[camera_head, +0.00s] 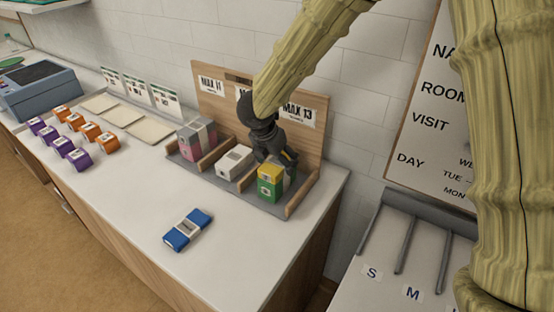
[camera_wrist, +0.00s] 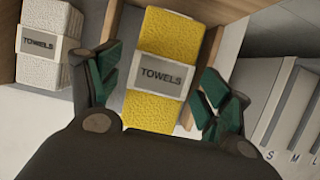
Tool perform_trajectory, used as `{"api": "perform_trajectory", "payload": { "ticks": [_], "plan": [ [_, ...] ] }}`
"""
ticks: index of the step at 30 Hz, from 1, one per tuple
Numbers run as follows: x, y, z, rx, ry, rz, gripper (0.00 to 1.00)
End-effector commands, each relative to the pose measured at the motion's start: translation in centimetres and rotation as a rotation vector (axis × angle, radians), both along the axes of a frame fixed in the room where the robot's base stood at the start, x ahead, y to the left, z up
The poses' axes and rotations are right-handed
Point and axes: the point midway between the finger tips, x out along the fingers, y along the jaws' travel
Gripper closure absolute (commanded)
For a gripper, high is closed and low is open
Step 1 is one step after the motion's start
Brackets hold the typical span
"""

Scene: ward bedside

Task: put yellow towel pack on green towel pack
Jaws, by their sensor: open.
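The yellow towel pack (camera_head: 272,169) sits on top of the green towel pack (camera_head: 268,189) in the right compartment of the wooden rack. The stack looks upright. In the wrist view the yellow pack (camera_wrist: 168,38) with its "TOWELS" band lies between my gripper's spread fingers (camera_wrist: 160,88). Gaps show on both sides, so my gripper is open and not clamped on it. In the head view my gripper (camera_head: 284,160) is at the rear upper side of the stack and partly covers it. The green pack is hidden in the wrist view.
The rack's middle compartment holds a white towel pack (camera_head: 236,162); the left holds a grey and pink stack (camera_head: 196,138). Low dividers (camera_head: 300,196) flank the compartments. A blue pack (camera_head: 187,230) lies on the counter in front, with free room around it.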

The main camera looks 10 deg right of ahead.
Motion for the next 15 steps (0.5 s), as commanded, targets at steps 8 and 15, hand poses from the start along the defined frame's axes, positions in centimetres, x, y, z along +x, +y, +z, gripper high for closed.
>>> {"api": "perform_trajectory", "payload": {
  "ticks": [8,15],
  "plan": [
    [-0.8,0.9,3.1,0.001,-0.004,0.001,0.22],
    [-2.0,2.1,7.2,0.001,-0.004,0.0,0.22]
  ]
}}
